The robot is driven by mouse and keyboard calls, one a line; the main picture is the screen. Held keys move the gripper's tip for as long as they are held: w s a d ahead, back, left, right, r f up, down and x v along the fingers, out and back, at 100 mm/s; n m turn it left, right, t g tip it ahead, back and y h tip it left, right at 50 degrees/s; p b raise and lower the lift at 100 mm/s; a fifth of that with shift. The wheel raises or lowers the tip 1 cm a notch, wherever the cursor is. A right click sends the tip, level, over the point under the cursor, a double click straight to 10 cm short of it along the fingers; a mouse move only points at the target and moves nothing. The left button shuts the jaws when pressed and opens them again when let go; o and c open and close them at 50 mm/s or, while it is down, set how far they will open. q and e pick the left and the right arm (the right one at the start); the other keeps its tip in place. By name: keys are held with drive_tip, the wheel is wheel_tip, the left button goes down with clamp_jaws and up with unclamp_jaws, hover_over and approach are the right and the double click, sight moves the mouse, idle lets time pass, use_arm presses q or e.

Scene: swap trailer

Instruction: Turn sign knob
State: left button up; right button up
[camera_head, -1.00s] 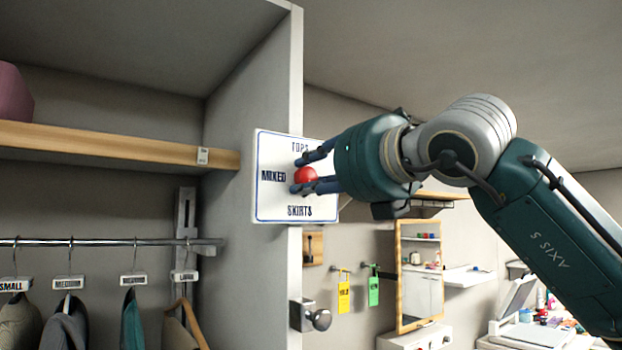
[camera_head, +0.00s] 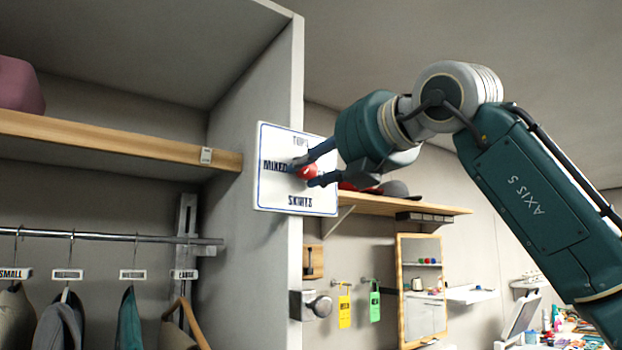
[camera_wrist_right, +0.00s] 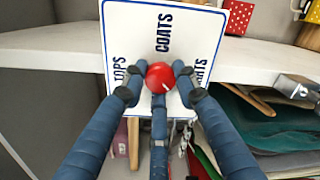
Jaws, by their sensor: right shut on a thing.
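The white, blue-bordered sign (camera_head: 270,195) is fixed at the front edge of the wardrobe's side panel. TOPS, MIXED and SKIRTS can be read in the head view. The wrist view shows the sign (camera_wrist_right: 125,30) with COATS and TOPS, and a partly covered word at right. The red round knob (camera_head: 309,173) is at the sign's middle; in the wrist view the knob (camera_wrist_right: 160,76) shows a short white mark at its lower right. My right gripper (camera_head: 305,175) is shut on the knob, its blue fingers around it. My left gripper is not in view.
A wooden shelf (camera_head: 110,140) and a rail (camera_head: 100,238) with hanging clothes are left of the panel. Behind my right arm are a wall shelf (camera_head: 385,204), a mirror (camera_head: 421,285) and yellow and green tags. A dark metal latch (camera_head: 315,305) sits below the sign.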

drive_tip(key=m+b, duration=0.2)
drive_tip(key=m, duration=0.2)
drive_tip(key=shift+d+m, duration=0.1)
drive_tip(key=shift+m, duration=0.2)
drive_tip(key=shift+m+g+b, duration=0.3)
drive_tip(key=shift+m+b, duration=0.4)
drive_tip(key=shift+m, duration=1.1)
drive_tip(key=o, duration=1.1)
drive_tip(key=shift+d, duration=0.1)
drive_tip(key=shift+o, duration=0.2)
drive_tip(key=f+v, duration=0.1)
drive_tip(key=v, duration=1.1)
drive_tip(key=shift+d+r, duration=0.15)
drive_tip(key=shift+r, duration=0.15)
drive_tip(key=shift+w, duration=0.1)
